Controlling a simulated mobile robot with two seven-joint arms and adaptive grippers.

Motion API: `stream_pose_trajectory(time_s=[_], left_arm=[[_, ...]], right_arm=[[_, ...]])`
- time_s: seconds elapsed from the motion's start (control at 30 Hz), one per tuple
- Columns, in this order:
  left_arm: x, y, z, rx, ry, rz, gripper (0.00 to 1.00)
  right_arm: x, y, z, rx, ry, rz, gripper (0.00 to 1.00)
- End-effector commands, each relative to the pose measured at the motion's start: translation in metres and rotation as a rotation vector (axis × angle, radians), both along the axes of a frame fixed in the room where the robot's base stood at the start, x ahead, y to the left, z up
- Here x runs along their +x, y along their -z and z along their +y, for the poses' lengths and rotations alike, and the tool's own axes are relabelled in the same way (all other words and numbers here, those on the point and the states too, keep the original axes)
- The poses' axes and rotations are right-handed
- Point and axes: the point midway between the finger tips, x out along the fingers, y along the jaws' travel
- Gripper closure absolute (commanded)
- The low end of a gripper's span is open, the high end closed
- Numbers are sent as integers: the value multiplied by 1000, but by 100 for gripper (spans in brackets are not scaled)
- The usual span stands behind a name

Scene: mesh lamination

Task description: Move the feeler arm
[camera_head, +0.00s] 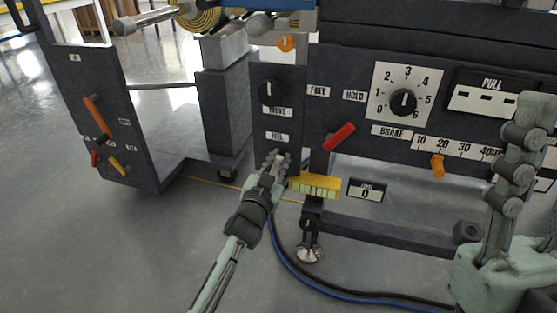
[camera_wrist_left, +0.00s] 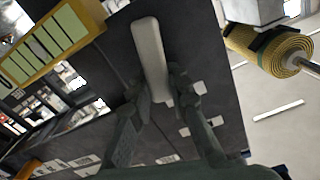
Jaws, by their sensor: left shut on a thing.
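The feeler arm looks like a pale grey rounded bar (camera_wrist_left: 150,50) in the left wrist view, standing out in front of the dark panel. My left gripper (camera_wrist_left: 160,85) has its fingers on either side of the bar and is shut on it. In the head view my left gripper (camera_head: 278,160) is at the panel just below the "FEEL" label (camera_head: 277,137), and its fingers hide most of the bar.
A yellow block with pale stripes (camera_head: 315,186) sits close right of my left gripper. A red lever (camera_head: 339,136), a black knob (camera_head: 269,92) and a brake dial (camera_head: 403,101) are on the panel. Cables (camera_head: 300,266) run across the floor below. Open floor lies at the left.

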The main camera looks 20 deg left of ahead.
Motion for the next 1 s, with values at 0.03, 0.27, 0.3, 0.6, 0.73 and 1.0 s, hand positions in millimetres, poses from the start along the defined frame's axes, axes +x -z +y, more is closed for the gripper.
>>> stream_pose_trajectory(time_s=[0.03, 0.27, 0.3, 0.6, 0.73, 1.0], left_arm=[[-1, 1, 0, 0, 0, 2, 81], [0, 1, 0, -1, 1, 1, 60], [0, 1, 0, -1, 0, 1, 60], [-10, 1, 0, -1, 0, 2, 60], [-32, 2, 1, -2, 0, 3, 60], [-90, 2, 3, -2, 0, 3, 60]], right_arm=[[0, 0, 0, 0, 0, 0, 60], [0, 0, 0, -1, 0, 0, 60], [0, 0, 0, -1, 0, 0, 60], [0, 2, 0, -5, 1, 3, 60], [0, 1, 0, -3, 0, 2, 60], [0, 1, 0, -2, 1, 1, 60]])
